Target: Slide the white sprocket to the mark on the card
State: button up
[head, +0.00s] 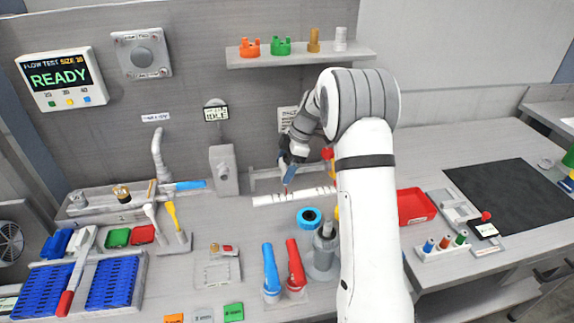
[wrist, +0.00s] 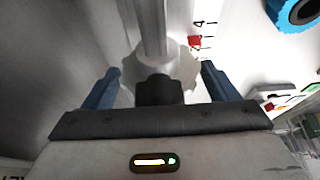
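The white sprocket (wrist: 182,64) is a toothed disc on a pale rod (wrist: 150,22) in the wrist view, with a dark hub (wrist: 158,91) on its near side. My gripper (wrist: 160,67) has its blue fingers wide apart, one on each side of the sprocket. Whether either finger touches it I cannot tell. A white surface with black figures and a red mark (wrist: 194,41) lies just beyond the sprocket, to its right. In the head view my gripper (head: 287,180) points down over a white strip with dark marks (head: 268,199); the sprocket cannot be made out there.
A blue ring (head: 309,218) lies in front of the strip. A red tray (head: 414,205) and black mat (head: 510,195) lie right of my arm. A shelf (head: 300,60) holds several coloured parts above.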

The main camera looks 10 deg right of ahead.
jog(key=c, duration=1)
jog(key=shift+f+b, duration=0.15)
jog(key=shift+b, duration=0.4)
jog(key=shift+a+b, duration=0.2)
jog(key=shift+b, duration=0.15)
jog(key=o, duration=1.4)
jog(key=shift+r, duration=0.2)
jog(key=v, duration=0.7)
jog(key=shift+d+r+b, duration=0.2)
jog(key=shift+r+b, duration=0.1)
